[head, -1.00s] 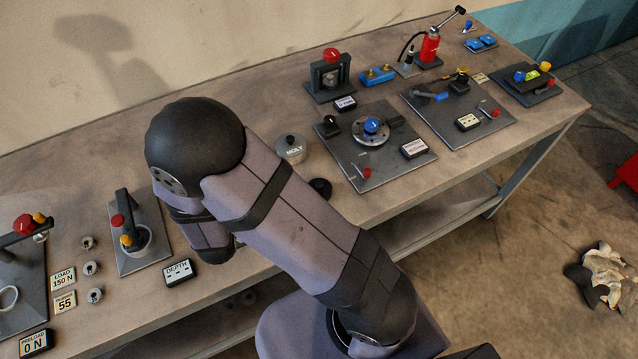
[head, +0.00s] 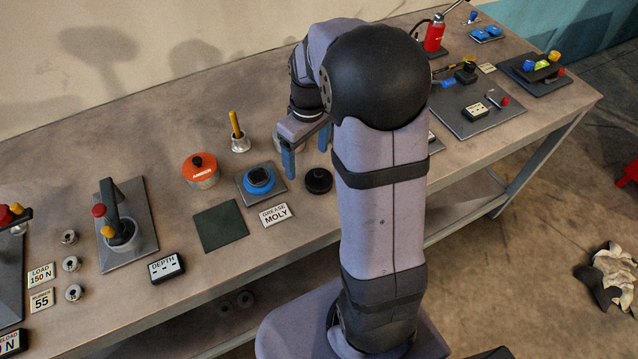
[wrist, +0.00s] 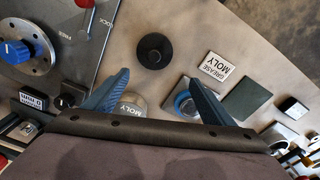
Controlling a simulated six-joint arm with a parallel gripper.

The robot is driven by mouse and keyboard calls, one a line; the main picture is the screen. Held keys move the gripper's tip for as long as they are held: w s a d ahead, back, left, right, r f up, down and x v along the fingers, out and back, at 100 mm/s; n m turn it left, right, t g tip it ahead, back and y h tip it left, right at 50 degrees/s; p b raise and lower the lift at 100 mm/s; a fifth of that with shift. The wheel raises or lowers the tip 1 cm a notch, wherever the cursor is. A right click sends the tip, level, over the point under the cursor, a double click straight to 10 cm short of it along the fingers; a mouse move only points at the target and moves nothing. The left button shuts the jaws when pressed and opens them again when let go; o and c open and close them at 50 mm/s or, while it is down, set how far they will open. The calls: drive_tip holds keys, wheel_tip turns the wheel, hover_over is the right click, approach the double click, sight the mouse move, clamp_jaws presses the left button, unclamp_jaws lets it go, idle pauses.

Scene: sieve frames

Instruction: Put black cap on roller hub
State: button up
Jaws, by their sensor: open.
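The black cap (head: 318,181) is a round, dark disc with a small raised middle, lying on the bench; it also shows in the wrist view (wrist: 155,50). A blue round part with a dark centre (head: 259,178), apparently the roller hub, sits on a small grey plate left of the cap. In the wrist view the blue part (wrist: 184,104) is partly hidden by the right finger. My gripper (head: 305,163) is open and empty above the bench, near the cap and the blue part. In the wrist view its two blue fingers (wrist: 159,77) stand wide apart, with the cap beyond their tips.
A grey MOLY jar (wrist: 127,108) stands close under the left finger. An orange-lidded AMBER jar (head: 201,169), a cup with a yellow-handled tool (head: 239,140), a GREASE MOLY card (head: 275,215) and a bare dark green mat (head: 220,226) lie to the left.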

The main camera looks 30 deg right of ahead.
sight(318, 172)
drive_tip(key=shift+s+d+r+m+g, duration=0.1)
drive_tip(key=shift+s+d+m+g, duration=0.1)
drive_tip(key=shift+s+d+m, duration=0.3)
drive_tip(key=shift+s+d+r+m+g, duration=0.1)
drive_tip(key=shift+s+d+m+g, duration=0.1)
drive_tip(key=shift+s+d, duration=0.4)
drive_tip(key=shift+w+f+p, duration=0.2)
drive_tip(key=shift+f+p, duration=0.5)
drive_tip(key=shift+f, duration=1)
drive_tip(key=shift+w+f+p, duration=0.15)
drive_tip(key=shift+f+p, duration=0.45)
drive_tip(key=shift+f, duration=1.4)
drive_tip(key=shift+c, duration=0.7)
drive_tip(key=c, duration=1.1)
drive_tip(key=shift+r, duration=0.15)
